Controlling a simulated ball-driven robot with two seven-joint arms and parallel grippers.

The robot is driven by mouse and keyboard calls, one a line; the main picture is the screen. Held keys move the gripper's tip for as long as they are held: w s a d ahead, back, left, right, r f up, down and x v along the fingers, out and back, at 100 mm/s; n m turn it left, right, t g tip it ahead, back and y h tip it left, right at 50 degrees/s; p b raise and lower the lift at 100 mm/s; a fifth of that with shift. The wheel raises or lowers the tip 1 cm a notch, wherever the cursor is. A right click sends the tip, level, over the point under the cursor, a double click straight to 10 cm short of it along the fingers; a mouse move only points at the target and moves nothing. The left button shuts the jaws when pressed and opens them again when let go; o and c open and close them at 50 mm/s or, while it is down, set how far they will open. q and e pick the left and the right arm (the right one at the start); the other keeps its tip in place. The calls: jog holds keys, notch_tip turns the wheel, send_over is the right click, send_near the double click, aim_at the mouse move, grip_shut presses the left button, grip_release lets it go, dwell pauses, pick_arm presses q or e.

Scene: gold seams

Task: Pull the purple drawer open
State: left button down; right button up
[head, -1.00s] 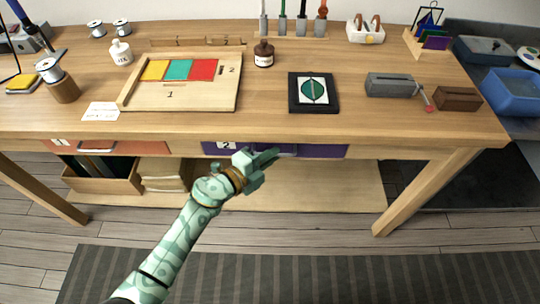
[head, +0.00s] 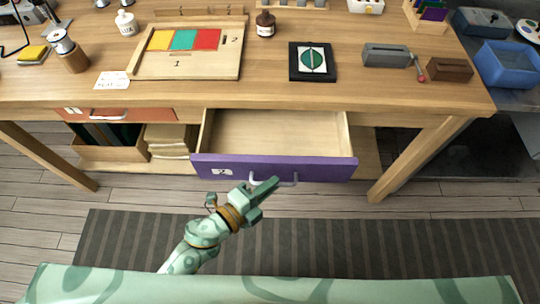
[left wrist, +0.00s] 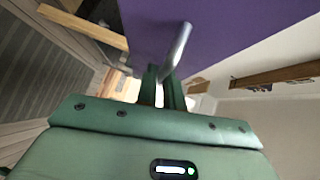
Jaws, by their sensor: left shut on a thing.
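The purple drawer (head: 325,169) is pulled out from under the table, showing its pale wooden inside, which looks empty. A label reading 2 is on the left of its front. My left gripper (head: 267,187) is at the metal bar handle (head: 288,182), shut on it near its left part. In the left wrist view, the green fingers (left wrist: 165,84) close around the handle (left wrist: 178,48), with the purple front (left wrist: 235,25) beside them. My right gripper is not in view.
An orange drawer (head: 140,114) to the left is closed. An open wooden box (head: 110,152) and a tan stack (head: 168,140) sit on the lower shelf. The tabletop holds a tray (head: 215,70) of coloured tiles and a black-framed picture (head: 313,75). Striped mat (head: 330,235) lies in front.

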pick_arm(q)
jog(key=s, duration=0.9)
jog(key=shift+s+b, duration=0.3)
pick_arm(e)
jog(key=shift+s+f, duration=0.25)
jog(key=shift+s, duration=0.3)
pick_arm(q)
jog(key=c, duration=1.5)
grip_release()
